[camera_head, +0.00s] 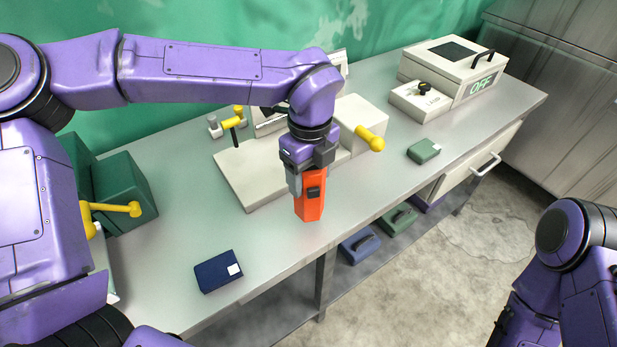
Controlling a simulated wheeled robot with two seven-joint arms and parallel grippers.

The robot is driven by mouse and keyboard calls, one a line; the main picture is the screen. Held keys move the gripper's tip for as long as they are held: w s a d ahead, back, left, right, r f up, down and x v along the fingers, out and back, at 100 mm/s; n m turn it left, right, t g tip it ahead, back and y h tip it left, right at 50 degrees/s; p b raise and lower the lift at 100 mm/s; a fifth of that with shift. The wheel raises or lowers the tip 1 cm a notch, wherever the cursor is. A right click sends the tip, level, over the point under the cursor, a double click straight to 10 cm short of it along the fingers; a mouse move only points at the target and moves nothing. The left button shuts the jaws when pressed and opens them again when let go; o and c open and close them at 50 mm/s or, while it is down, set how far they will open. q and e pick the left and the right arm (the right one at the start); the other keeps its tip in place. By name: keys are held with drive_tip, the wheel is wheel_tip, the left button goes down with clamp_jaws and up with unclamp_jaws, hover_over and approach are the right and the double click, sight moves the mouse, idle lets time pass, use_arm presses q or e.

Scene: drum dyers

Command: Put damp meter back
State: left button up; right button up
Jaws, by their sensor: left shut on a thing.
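The orange-red damp meter (309,203) hangs below my left gripper (309,170), near the front edge of the table in the middle of the view. My left gripper is shut on the meter and points downward. A dark panel shows on the meter's front face. I cannot tell whether the meter's lower end touches the table. My right arm shows at the lower right, over the floor, but its gripper is out of view.
The table (180,260) holds a dark blue block (218,271), a green block (424,151), a pale machine (247,177) with yellow-knobbed levers, and a white box (455,65) marked OFF. A dark green box (125,187) stands left. Folded cloths (360,245) lie on the shelf below.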

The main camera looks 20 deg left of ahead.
use_arm(q)
drive_tip(key=f, duration=0.3)
drive_tip(key=shift+w+a+f, duration=0.1)
drive_tip(key=shift+w+f, duration=0.1)
drive_tip(key=shift+f, duration=0.1)
drive_tip(key=shift+w+f, duration=0.15)
drive_tip(key=shift+w, duration=0.05)
drive_tip(key=shift+s+f, duration=0.15)
drive_tip(key=shift+s, duration=0.05)
drive_tip(key=o, duration=1.4)
drive_tip(key=shift+r, duration=0.4)
wheel_tip(320, 180, up, 12)
drive_tip(key=shift+f+b, duration=0.15)
drive_tip(key=shift+b, duration=0.35)
